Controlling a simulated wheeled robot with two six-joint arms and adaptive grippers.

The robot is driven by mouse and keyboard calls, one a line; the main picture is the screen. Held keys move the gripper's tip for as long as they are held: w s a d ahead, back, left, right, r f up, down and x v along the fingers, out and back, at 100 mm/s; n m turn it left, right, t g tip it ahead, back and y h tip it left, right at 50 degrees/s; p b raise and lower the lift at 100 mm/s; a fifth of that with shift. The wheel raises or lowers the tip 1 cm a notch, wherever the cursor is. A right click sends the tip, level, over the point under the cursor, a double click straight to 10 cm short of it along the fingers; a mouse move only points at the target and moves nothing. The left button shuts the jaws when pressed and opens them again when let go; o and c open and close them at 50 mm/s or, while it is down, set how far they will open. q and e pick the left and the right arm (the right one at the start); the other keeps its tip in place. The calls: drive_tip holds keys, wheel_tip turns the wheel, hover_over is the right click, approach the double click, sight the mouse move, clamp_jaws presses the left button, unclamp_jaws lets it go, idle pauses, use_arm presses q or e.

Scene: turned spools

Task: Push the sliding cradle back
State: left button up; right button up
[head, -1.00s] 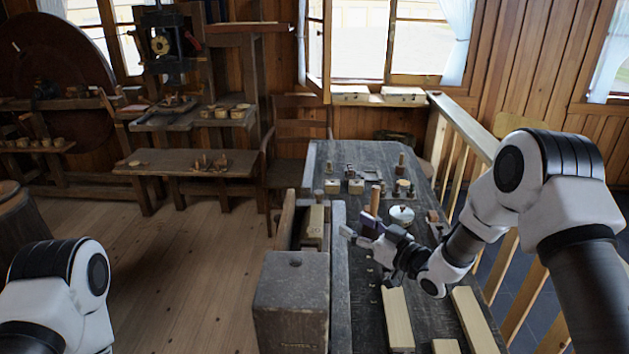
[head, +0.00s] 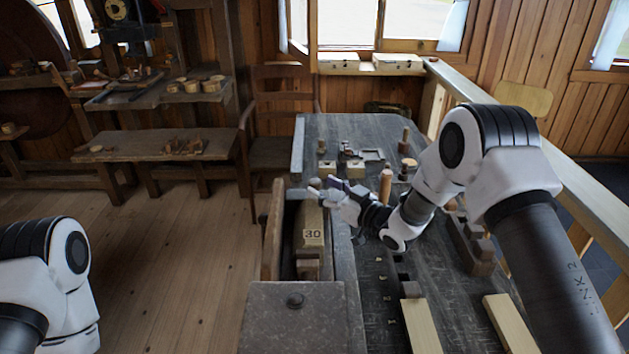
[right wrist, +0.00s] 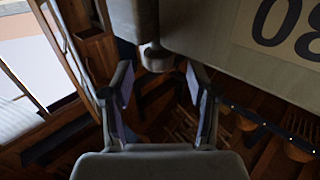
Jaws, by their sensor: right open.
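A wooden block marked 30 (head: 312,222), which I take to be the sliding cradle, sits in a trough along the left side of the dark workbench (head: 365,262). My right gripper (head: 320,187) is open, its fingers by the far end of the block. I cannot tell whether they touch it. In the right wrist view, the pale block (right wrist: 222,45) with the 30 label fills the upper right, and the open fingers (right wrist: 160,95) have a small grey cylindrical part between and beyond them. My left gripper is out of view; only my left arm shows.
Small wooden parts and an upright peg (head: 385,185) stand on the bench. Floor at left is clear.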

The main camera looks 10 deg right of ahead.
sight(321, 186)
drive_tip(key=x, duration=0.4)
drive_tip(key=shift+d+f, duration=0.1)
drive_tip(key=shift+f, duration=0.15)
drive_tip(key=shift+s+r, duration=0.1)
drive_tip(key=shift+r, duration=0.05)
clamp_jaws()
drive_tip(key=shift+w+d, duration=0.15)
drive_tip(key=shift+w, duration=0.25)
drive_tip(key=w+d+b, duration=0.2)
drive_tip(key=w+b, duration=0.3)
drive_tip(key=w, duration=0.5)
drive_tip(key=shift+w+b, duration=0.3)
drive_tip(key=shift+b, duration=0.1)
unclamp_jaws()
